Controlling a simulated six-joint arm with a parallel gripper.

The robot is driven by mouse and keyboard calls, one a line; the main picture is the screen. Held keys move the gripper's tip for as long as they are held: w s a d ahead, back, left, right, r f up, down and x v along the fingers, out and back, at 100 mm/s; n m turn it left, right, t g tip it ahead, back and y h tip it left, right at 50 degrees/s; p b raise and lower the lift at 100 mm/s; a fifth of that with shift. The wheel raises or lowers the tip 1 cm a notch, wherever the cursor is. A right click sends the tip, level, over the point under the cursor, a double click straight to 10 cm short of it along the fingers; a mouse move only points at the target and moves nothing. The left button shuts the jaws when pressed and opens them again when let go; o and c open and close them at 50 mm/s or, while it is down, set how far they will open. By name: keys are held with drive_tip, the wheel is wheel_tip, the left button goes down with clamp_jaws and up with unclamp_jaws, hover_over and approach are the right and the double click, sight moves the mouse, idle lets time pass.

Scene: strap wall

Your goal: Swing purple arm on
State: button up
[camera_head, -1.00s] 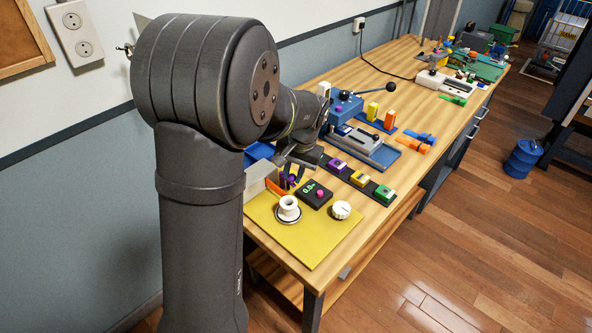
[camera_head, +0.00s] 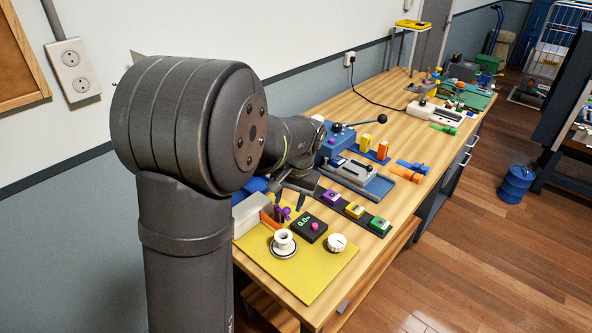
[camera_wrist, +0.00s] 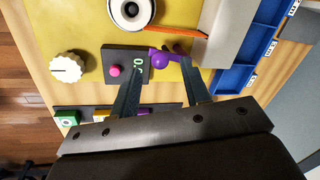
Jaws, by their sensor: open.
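A small purple piece (camera_wrist: 162,59) with a rounded end and a short arm stands beside the black scale, and also shows in the head view (camera_head: 283,213). I cannot tell how its arm is set. My gripper (camera_wrist: 163,68) is open, its fingertips on either side of the purple piece in the wrist view. In the head view my gripper (camera_head: 289,204) hangs just above it, apparently not holding it. A purple block (camera_head: 332,197) sits on a dark strip with yellow and green blocks; in the wrist view my finger partly hides it.
The black scale (camera_head: 307,227) with a pink knob is close by. A white ring-shaped holder (camera_head: 284,242) and white dial (camera_head: 337,243) stand on the yellow mat (camera_head: 305,276). An orange strip and a grey box (camera_head: 251,214) are beside the gripper. A blue vise-like fixture (camera_head: 360,175) lies beyond.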

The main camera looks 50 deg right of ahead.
wheel_tip(320, 180, up, 14)
drive_tip(key=s+d, duration=0.1)
drive_tip(key=s, duration=0.1)
drive_tip(key=shift+s+r, duration=0.25)
drive_tip(key=shift+s, duration=0.05)
idle(0.3)
drive_tip(key=w+f, duration=0.1)
drive_tip(key=f, duration=0.4)
drive_tip(key=w+a+f, duration=0.1)
drive_tip(key=f, duration=0.5)
drive_tip(key=w+f, duration=0.1)
drive_tip(key=f, duration=0.5)
drive_tip(key=shift+a+f, duration=0.1)
drive_tip(key=shift+a, duration=0.05)
